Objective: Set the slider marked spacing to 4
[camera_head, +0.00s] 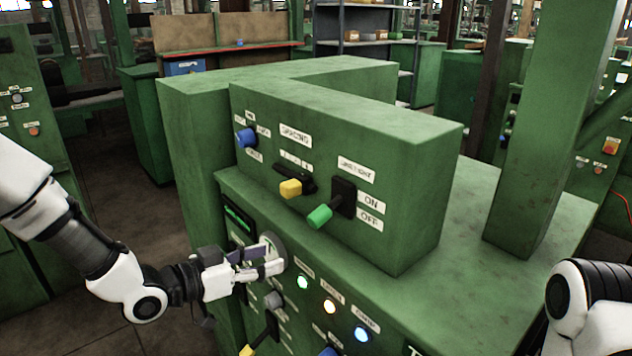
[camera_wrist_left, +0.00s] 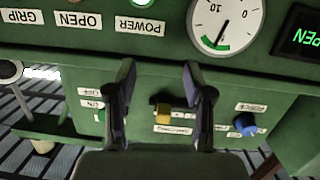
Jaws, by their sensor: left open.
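In the left wrist view the yellow knob (camera_wrist_left: 163,113) shows in the gap between the open fingers (camera_wrist_left: 160,80), farther off and untouched. My right gripper is out of view.
A blue knob (camera_head: 246,138) is left of the slider. A lever with a green handle (camera_head: 320,216) juts out close on the right. Lit buttons (camera_head: 330,306) and a green display (camera_head: 238,220) are on the lower panel. My right arm is at the lower right.

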